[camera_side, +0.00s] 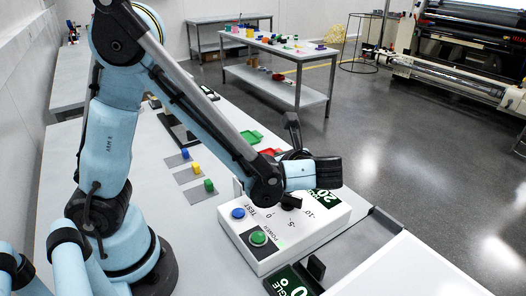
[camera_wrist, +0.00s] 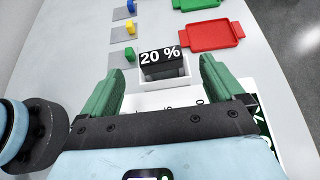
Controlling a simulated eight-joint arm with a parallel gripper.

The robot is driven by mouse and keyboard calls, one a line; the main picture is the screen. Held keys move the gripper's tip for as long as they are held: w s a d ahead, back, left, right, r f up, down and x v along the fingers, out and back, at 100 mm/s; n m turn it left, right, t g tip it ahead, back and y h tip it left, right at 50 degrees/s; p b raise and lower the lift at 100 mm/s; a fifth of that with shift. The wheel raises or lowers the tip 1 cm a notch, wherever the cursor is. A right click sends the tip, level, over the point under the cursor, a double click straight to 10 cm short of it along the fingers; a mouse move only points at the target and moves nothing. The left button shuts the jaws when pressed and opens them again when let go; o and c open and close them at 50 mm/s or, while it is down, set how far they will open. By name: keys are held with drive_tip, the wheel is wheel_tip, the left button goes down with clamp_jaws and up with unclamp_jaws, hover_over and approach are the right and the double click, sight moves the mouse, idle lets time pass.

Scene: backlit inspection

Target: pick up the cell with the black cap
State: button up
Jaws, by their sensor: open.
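I cannot make out a cell with a black cap in either view.
Small blue (camera_side: 185,153), yellow (camera_side: 196,167) and green (camera_side: 208,185) blocks sit on grey pads left of the box. Red (camera_wrist: 215,36) and green (camera_wrist: 196,4) trays lie beyond it. The box carries blue (camera_side: 238,213) and green (camera_side: 258,238) buttons.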

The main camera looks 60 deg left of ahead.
drive_tip(key=x, duration=0.6)
drive_tip(key=shift+a, duration=0.1)
drive_tip(key=shift+c, duration=0.4)
drive_tip(key=c, duration=1.4)
drive_tip(key=shift+o, duration=0.2)
